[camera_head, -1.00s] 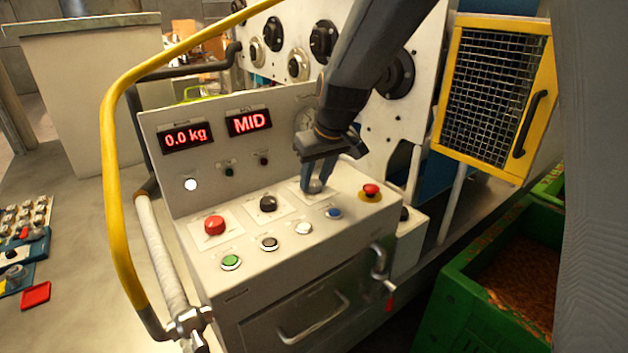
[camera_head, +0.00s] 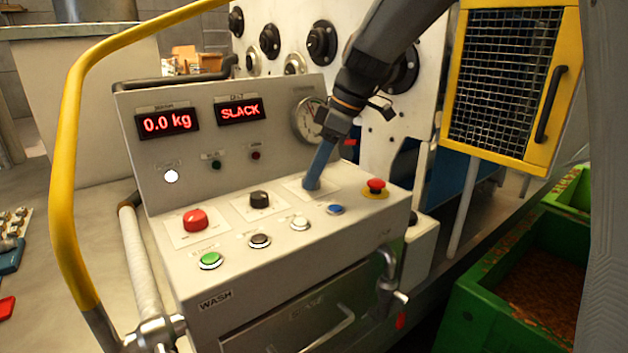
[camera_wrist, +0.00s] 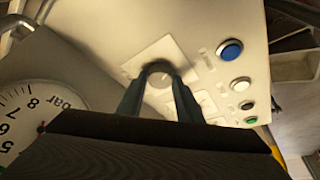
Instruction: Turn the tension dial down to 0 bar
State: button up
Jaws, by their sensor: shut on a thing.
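My gripper (camera_head: 312,184) points down at the console's sloping top and is shut on the tension dial. In the head view its fingers hide the dial, with only the pale square plate (camera_head: 294,190) showing around it. The pressure gauge (camera_head: 304,121) on the upright panel is partly covered by my wrist. A red display (camera_head: 240,111) reads SLACK.
A red mushroom button (camera_head: 376,186) stands close right of the dial, a blue button (camera_head: 335,209) in front and a black knob (camera_head: 259,199) to the left. Another display (camera_head: 168,122) reads 0.0 kg. A yellow rail (camera_head: 68,180) borders the left; green crates (camera_head: 470,310) stand right.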

jog(key=n, duration=0.2)
jog(key=n+g, duration=0.1)
jog(key=n, duration=0.1)
jog(key=n+g+b, duration=0.1)
jog(key=n, duration=0.1)
jog(key=shift+w, duration=0.25)
jog(key=shift+g, duration=0.3)
jog(key=o, duration=1)
jog(key=b+v, duration=0.1)
jog(key=v, duration=0.6)
jog(key=shift+r, duration=0.4)
